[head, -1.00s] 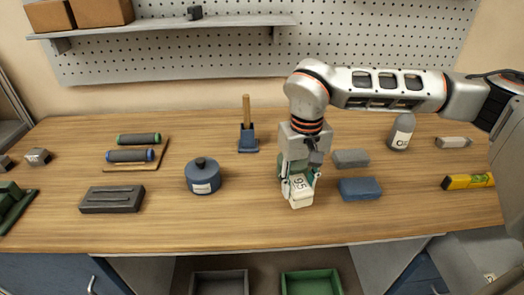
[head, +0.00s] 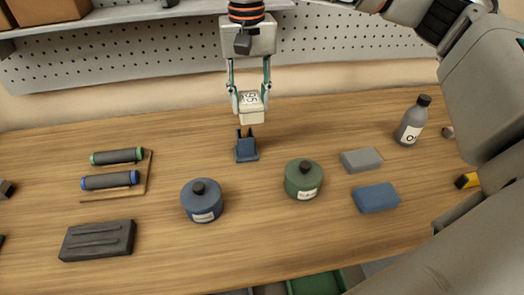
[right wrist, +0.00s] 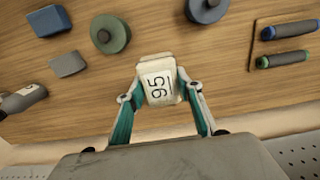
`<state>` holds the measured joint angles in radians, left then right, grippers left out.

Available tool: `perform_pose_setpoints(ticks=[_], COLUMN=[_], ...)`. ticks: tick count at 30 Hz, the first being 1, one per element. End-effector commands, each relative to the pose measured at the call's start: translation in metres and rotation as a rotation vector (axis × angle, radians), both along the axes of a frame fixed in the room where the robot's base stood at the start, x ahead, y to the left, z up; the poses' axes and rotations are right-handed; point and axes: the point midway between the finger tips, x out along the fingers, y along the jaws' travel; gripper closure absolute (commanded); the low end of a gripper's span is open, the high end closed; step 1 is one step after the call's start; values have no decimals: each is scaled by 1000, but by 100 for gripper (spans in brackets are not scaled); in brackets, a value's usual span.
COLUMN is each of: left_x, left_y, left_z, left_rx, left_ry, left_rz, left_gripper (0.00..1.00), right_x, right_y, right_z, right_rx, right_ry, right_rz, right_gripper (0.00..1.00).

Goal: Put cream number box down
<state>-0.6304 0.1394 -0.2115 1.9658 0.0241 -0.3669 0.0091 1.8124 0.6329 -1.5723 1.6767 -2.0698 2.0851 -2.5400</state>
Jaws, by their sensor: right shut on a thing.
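The cream number box (head: 252,110), marked 95, is held between the fingers of my right gripper (head: 250,98), raised above the back of the table. In the head view it appears just above the blue forked stand (head: 246,150), with a gap between them in the picture. In the right wrist view the box (right wrist: 158,82) sits between both fingertips, its number face toward the camera. My left gripper is not in view.
A blue reel (head: 203,205) and a green reel (head: 303,183) stand in front. Grey (head: 361,160) and blue (head: 376,197) blocks lie to the right, near a grey bottle (head: 412,122). Two rollers (head: 112,170) and a dark block (head: 97,240) lie left. The front middle has bare wood.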

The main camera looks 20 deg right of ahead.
Motion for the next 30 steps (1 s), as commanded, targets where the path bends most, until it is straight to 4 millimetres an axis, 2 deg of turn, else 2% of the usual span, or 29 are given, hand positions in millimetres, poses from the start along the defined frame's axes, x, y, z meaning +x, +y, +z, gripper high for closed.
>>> perform_pose_setpoints(ticks=[5,9,18,22,30], left_x=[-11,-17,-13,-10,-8], left_y=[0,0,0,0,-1], left_z=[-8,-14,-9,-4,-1], left_rx=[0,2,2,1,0], left_ry=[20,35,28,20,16], left_rz=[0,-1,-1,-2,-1], left_gripper=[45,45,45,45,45], right_x=[-1,-2,-2,-1,-2], right_y=[0,0,0,0,0], right_z=[-29,-63,-133,-152,-171], right_rx=[0,1,1,1,1], right_ry=[5,7,6,4,3], right_rz=[3,3,1,0,0], right_gripper=[87,87,87,87,87])
